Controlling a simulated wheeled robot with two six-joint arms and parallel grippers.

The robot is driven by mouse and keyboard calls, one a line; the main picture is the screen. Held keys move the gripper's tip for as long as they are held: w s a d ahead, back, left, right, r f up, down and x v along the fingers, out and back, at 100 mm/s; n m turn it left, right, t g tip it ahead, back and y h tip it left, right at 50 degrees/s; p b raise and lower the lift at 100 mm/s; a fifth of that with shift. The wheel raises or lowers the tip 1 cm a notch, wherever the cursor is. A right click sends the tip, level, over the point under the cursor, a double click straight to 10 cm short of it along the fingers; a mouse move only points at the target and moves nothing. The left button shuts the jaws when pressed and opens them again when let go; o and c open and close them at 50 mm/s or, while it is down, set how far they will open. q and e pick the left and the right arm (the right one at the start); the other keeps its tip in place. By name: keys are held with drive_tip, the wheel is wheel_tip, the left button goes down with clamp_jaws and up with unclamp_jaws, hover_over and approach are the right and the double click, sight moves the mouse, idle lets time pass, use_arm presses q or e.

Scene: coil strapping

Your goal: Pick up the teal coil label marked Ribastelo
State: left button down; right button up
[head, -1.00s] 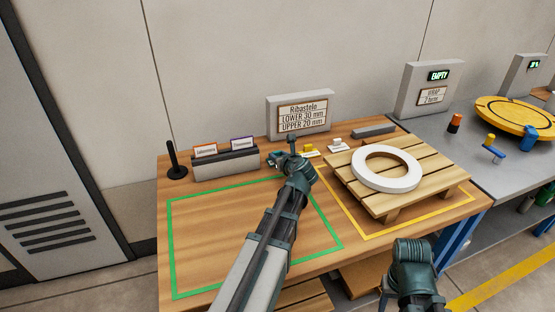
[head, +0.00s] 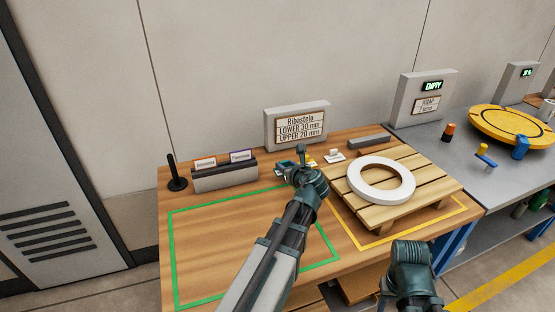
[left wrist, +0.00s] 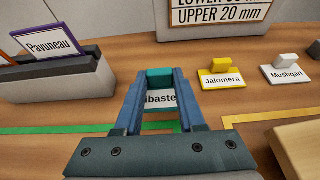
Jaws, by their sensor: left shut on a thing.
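The teal coil label (left wrist: 160,99) is between my left gripper's fingers in the left wrist view. Its teal grip block (left wrist: 160,77) is pinched, and its white face shows "ibaste", the ends hidden by the fingers. My left gripper (left wrist: 161,82) is shut on it; in the head view the gripper (head: 287,169) is over the back of the table, in front of the Ribastelo sign (head: 297,127). I cannot tell whether the label is clear of the tabletop. My right arm shows at the lower right of the head view, its fingers not distinguishable.
A yellow Jalomera label (left wrist: 221,75) and a white Mushqari label (left wrist: 287,73) lie to the right. A grey holder (head: 225,177) with upright labels stands at left. A pallet (head: 432,180) bears a white ring (head: 381,180). The green-outlined area (head: 205,250) is largely clear.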

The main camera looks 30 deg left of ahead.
use_arm(q)
drive_tip(key=s+d, duration=0.1)
drive_tip(key=d, duration=0.2)
drive_tip(key=s+d, duration=0.2)
drive_tip(key=d, duration=0.1)
drive_tip(key=s+d+r, duration=0.1)
drive_tip(key=d, duration=0.2)
drive_tip(key=shift+s+d+p, duration=0.15)
drive_tip(key=shift+d+p, duration=0.25)
